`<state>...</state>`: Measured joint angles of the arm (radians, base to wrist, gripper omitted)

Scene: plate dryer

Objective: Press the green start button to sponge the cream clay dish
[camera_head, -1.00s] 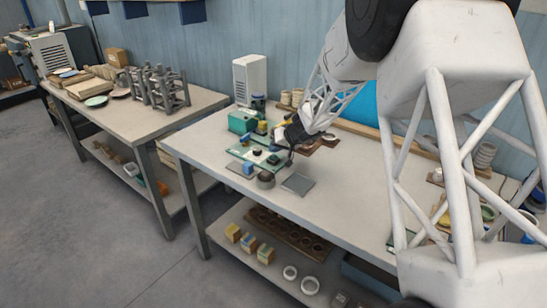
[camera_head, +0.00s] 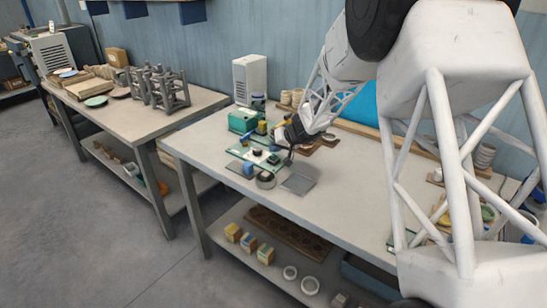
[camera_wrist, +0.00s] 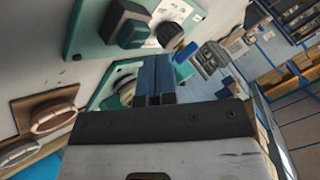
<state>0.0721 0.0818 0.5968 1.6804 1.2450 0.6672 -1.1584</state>
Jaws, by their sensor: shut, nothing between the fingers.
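My gripper (camera_head: 277,136) is over the left end of the middle bench, beside the green machine (camera_head: 241,120). In the wrist view its two blue fingers (camera_wrist: 155,64) are shut together with nothing between them. Ahead of them is a teal panel (camera_wrist: 82,40) carrying a dark block with a teal-green face (camera_wrist: 132,35), which looks like the button. The fingertips appear apart from it. A round pale piece (camera_wrist: 126,93) on a second green plate is partly hidden behind the fingers. I cannot tell whether it is the cream clay dish.
A dark knob (camera_wrist: 168,35) sits beside the block on the panel. Brown boards with round pieces (camera_wrist: 50,116) are at left in the wrist view. The bench's middle is clear.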

